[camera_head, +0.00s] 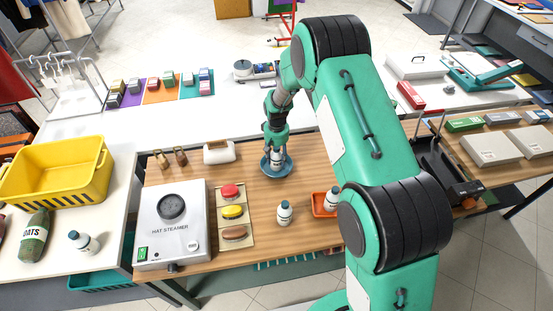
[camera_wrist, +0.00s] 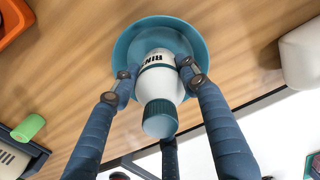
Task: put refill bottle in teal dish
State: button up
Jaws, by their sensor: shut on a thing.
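A white bottle with a teal cap and dark lettering (camera_wrist: 157,82) is held between the fingers of my gripper (camera_wrist: 160,78) in the wrist view. The teal dish (camera_wrist: 190,35) lies on the wooden counter, with the bottle's base over or inside it; I cannot tell whether the base touches it. In the head view the dish (camera_head: 287,169) is at the middle of the counter, with my gripper (camera_head: 276,152) directly above it and the held bottle (camera_head: 276,158) partly hidden by the fingers.
A similar white bottle (camera_head: 284,212) stands in front on the counter. Another bottle (camera_head: 331,198) is in an orange tray (camera_head: 319,206), partly behind my arm. A hat steamer (camera_head: 172,235) is at front left.

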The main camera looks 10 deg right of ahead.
jog(key=shift+f, duration=0.3)
jog(key=shift+f, duration=0.15)
jog(key=o, duration=1.4)
notch_tip(320, 180, up, 12)
jog(key=shift+r+p, duration=0.15)
jog(key=shift+p, duration=0.2)
